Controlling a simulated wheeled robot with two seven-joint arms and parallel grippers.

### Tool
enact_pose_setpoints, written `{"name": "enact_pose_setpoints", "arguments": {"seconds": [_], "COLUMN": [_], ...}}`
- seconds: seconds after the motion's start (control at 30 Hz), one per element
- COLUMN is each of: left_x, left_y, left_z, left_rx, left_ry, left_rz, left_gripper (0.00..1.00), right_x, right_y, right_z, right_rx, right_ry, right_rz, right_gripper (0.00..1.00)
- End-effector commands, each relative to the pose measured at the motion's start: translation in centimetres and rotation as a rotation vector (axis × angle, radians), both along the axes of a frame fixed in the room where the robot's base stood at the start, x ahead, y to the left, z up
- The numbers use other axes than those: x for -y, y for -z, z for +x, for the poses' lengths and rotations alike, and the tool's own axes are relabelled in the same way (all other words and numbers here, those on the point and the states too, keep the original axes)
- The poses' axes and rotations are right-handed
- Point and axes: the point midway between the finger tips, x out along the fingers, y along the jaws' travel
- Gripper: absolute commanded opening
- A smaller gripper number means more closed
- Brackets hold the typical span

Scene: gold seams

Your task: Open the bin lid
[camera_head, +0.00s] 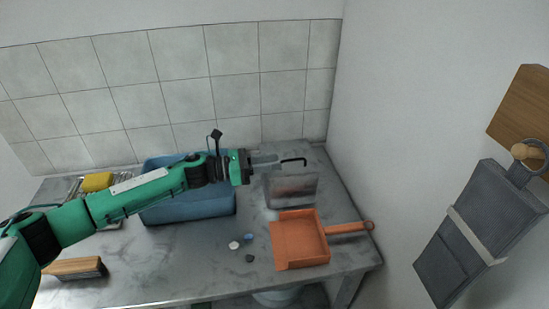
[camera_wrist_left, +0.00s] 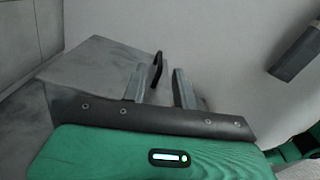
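A grey metallic bin (camera_head: 291,190) stands on the counter near the right wall, its shiny front reflecting orange. A black bar handle (camera_head: 293,161) shows at its top. The lid's edges are hard to make out, and I cannot tell how far it is raised. My left gripper (camera_head: 268,159) reaches in from the left over the bin, just left of the handle. In the left wrist view its two fingers (camera_wrist_left: 159,86) are apart, with the handle (camera_wrist_left: 157,70) showing between and beyond them; contact is not clear. My right gripper is out of view.
An orange dustpan (camera_head: 300,240) lies in front of the bin. A blue tub (camera_head: 190,207) stands behind my left arm. Several small pieces (camera_head: 249,237) lie on the counter (camera_head: 180,265). A brush (camera_head: 75,268) is at left. A grey bag (camera_head: 480,230) hangs on the right wall.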

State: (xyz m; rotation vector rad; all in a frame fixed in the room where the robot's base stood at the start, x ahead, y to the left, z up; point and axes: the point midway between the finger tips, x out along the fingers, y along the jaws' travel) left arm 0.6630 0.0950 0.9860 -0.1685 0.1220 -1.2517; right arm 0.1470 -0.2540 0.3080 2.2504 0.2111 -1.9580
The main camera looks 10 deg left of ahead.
Motion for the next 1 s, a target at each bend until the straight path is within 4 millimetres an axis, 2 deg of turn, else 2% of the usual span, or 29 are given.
{"name": "enact_pose_setpoints", "arguments": {"seconds": [0.2,0.47,0.6,0.63,1.0], "left_x": [1.43,1.5,1.49,1.49,1.49], "left_y": [0.0,0.05,0.05,0.05,-0.24], "left_z": [0.41,0.44,0.44,0.43,0.45], "left_rx": [-0.002,-0.001,-0.001,-0.001,-0.018], "left_ry": [0.001,0.001,0.001,0.001,0.002], "left_rz": [-0.001,0.0,0.0,0.0,-0.005], "left_gripper": [0.29,0.29,0.03,0.0,0.0], "right_x": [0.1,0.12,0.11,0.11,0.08], "right_y": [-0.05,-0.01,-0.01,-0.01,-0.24], "right_z": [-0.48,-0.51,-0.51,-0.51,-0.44], "right_rx": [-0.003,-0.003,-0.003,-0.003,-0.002], "right_ry": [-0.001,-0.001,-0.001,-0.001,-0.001], "right_rz": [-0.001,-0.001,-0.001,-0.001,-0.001], "right_gripper": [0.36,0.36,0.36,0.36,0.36]}}
